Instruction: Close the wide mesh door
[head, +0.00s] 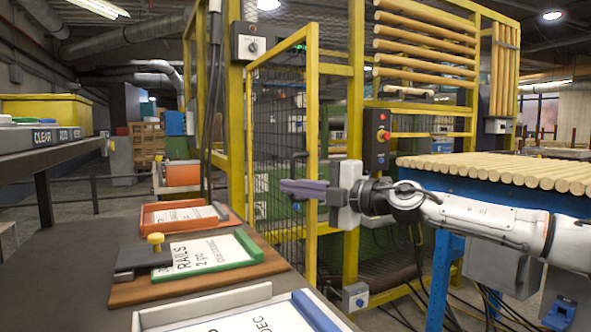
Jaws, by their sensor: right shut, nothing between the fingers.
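The wide mesh door (311,110) has a yellow frame with dark wire mesh. It stands open, swung out from the yellow cage, with its free upright nearer to me and its far side by the post with the grey switch box. My right gripper (284,188) reaches in from the right. Its purple-grey fingers are shut and empty, and they cross in front of the door's free upright at mid height. I cannot tell whether they touch it. Part of the upright is hidden behind the fingers. My left gripper is not in view.
A control box (377,140) with a red button is on the cage right of the door. A blue table (478,197) with wooden rods stands at right. A dark bench (75,290) with document trays fills the lower left. Cables hang below my right arm.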

